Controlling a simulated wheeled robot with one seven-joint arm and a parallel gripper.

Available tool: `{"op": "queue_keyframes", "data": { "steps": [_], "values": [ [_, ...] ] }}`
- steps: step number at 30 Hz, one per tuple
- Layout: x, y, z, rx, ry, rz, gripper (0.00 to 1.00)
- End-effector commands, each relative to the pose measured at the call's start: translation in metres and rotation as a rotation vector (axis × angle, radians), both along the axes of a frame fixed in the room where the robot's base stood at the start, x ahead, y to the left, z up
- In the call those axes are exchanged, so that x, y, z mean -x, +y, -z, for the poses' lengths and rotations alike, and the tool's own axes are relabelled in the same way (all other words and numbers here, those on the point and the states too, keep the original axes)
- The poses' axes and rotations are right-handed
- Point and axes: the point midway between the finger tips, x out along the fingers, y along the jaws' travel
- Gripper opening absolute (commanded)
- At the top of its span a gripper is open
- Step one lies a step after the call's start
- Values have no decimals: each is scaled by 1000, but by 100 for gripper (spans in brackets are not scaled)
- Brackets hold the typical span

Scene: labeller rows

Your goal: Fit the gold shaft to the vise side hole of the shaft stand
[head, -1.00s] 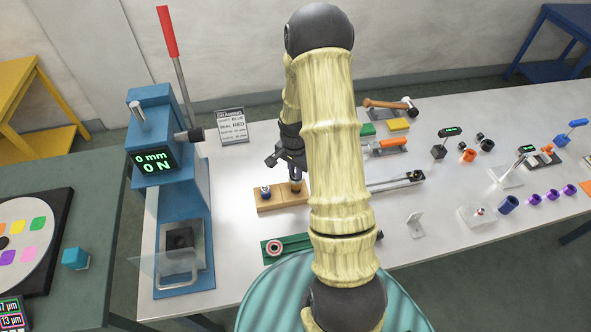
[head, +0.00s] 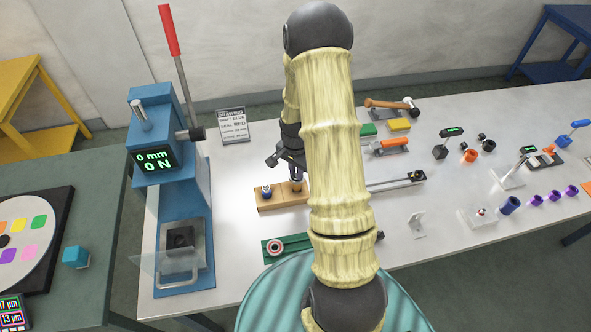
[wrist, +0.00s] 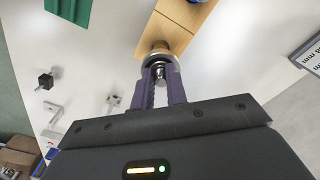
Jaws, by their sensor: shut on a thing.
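The shaft stand (head: 270,207) is a tan wooden block on the white table; it also shows in the wrist view (wrist: 178,33). A blue part (head: 266,191) stands in its left end. My gripper (head: 296,172) is above the stand's right end and points down. In the wrist view my gripper (wrist: 159,76) is shut on a shiny silvery piece (wrist: 158,70) with a pale ring around it. A brown-gold round part (head: 296,186) shows just below the fingers, at the stand's right end. I cannot tell whether it is the gold shaft's lower part or how deep it sits.
A blue press (head: 172,165) with a red lever stands to the left. A green fixture (head: 298,245) lies in front of the stand. A small sign (head: 233,126) stands behind it. My arm hides part of the table to the right, where tools and small parts lie.

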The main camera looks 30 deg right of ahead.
Motion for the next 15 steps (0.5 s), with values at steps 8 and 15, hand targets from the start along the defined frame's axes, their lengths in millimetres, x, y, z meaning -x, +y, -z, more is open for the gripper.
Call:
{"op": "queue_keyframes", "data": {
  "steps": [8, 15],
  "values": [
    [0, 0, 5, 0, -1, 0, 0],
    [0, 0, 10, 0, -1, 1, 0]
  ]
}}
